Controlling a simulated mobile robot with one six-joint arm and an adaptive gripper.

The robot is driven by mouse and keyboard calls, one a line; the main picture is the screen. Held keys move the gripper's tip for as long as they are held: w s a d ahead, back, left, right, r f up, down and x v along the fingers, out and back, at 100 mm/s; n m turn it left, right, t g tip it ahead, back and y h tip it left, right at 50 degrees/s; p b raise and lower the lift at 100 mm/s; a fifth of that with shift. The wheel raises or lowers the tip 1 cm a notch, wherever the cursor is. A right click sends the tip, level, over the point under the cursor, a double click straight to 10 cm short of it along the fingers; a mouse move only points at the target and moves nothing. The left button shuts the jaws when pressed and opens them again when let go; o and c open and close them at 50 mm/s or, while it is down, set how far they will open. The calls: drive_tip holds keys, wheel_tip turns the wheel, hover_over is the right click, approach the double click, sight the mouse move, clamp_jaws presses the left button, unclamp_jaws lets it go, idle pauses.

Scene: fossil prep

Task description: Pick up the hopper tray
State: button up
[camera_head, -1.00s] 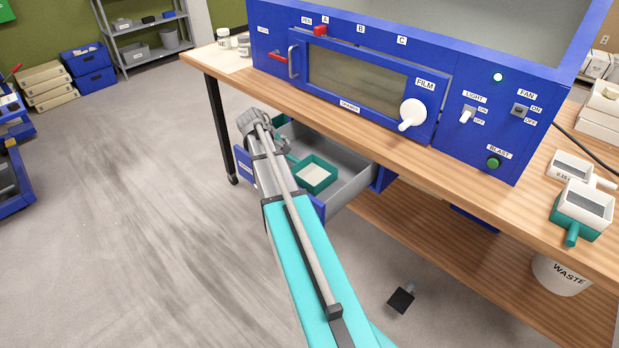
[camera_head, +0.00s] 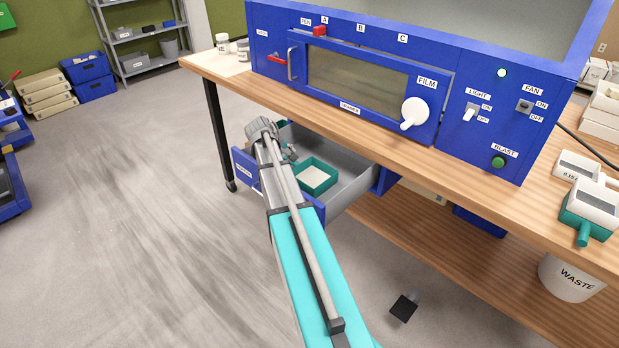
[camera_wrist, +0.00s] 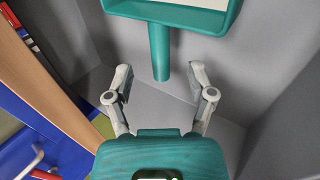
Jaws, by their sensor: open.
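The hopper tray (camera_head: 320,188) is a teal square tray with pale contents, lying inside the open drawer under the bench. In the wrist view its rim (camera_wrist: 190,16) is at the top, and its teal handle (camera_wrist: 160,50) points toward my gripper (camera_wrist: 159,76). My gripper is open and empty. The end of the handle appears between the two fingertips, with a gap on each side; I cannot tell whether they are at the same height. In the head view my arm hides the handle and most of the gripper.
Grey drawer walls (camera_head: 352,186) rise close around the tray. The wooden bench top (camera_head: 330,108) overhangs the drawer's back, with a blue cabinet (camera_head: 440,130) on it. A waste bin (camera_head: 571,278) stands at right on the lower shelf.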

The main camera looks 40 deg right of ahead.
sight(305, 172)
drive_tip(key=b+x, duration=0.2)
drive_tip(key=x, duration=0.1)
drive_tip(key=shift+f+b, duration=0.15)
drive_tip(key=shift+b, duration=0.25)
drive_tip(key=shift+b+x, duration=0.8)
drive_tip(key=shift+x, duration=0.2)
clamp_jaws()
